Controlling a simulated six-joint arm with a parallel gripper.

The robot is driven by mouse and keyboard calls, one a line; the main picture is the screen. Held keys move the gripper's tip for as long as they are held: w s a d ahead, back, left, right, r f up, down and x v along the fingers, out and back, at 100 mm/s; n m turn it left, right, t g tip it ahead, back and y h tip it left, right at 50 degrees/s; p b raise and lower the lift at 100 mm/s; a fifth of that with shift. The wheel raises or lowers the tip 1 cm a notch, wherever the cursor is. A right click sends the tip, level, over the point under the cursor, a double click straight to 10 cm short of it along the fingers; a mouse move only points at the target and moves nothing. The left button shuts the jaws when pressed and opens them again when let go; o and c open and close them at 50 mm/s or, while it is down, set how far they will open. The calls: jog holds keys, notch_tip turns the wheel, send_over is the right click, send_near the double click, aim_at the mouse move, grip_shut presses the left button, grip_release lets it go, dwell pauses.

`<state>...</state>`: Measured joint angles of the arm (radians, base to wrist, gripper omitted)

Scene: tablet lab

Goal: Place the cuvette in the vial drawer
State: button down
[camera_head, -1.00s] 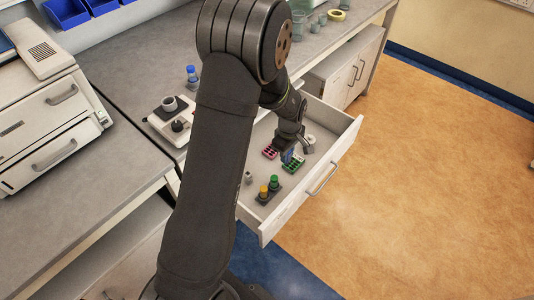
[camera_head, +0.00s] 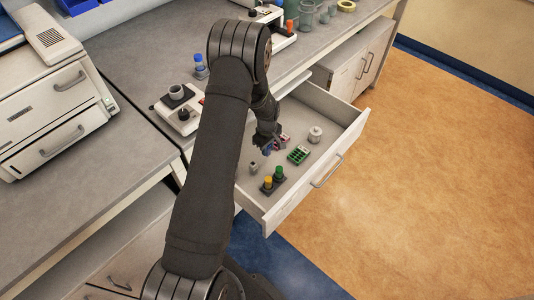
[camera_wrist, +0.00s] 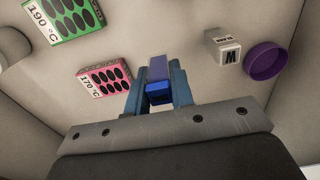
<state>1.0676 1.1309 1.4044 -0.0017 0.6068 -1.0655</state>
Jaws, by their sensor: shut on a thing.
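In the wrist view, my gripper (camera_wrist: 158,88) has blue fingers shut on the cuvette (camera_wrist: 157,68), a small purple-blue block. In the head view, my gripper (camera_head: 267,148) is over the open drawer (camera_head: 306,197), left of the racks. The cuvette cannot be made out clearly there. The wrist view looks down on the drawer's pale floor (camera_wrist: 145,25). I cannot tell whether the cuvette touches that floor.
A pink rack marked 170 °C (camera_wrist: 107,80) and a green rack marked 190 °C (camera_wrist: 68,14) lie inside. A white block (camera_wrist: 222,47) and purple round piece (camera_wrist: 263,61) are at right. Yellow- and green-capped vials (camera_head: 279,172) stand near the front.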

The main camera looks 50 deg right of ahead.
jog(key=shift+w+f, duration=0.15)
jog(key=shift+f, duration=1.9)
jog(key=shift+f, duration=0.15)
jog(key=c, duration=1.3)
grip_release()
jog(key=shift+o, duration=0.2)
notch_tip(320, 180, up, 12)
jog(key=shift+r, duration=0.15)
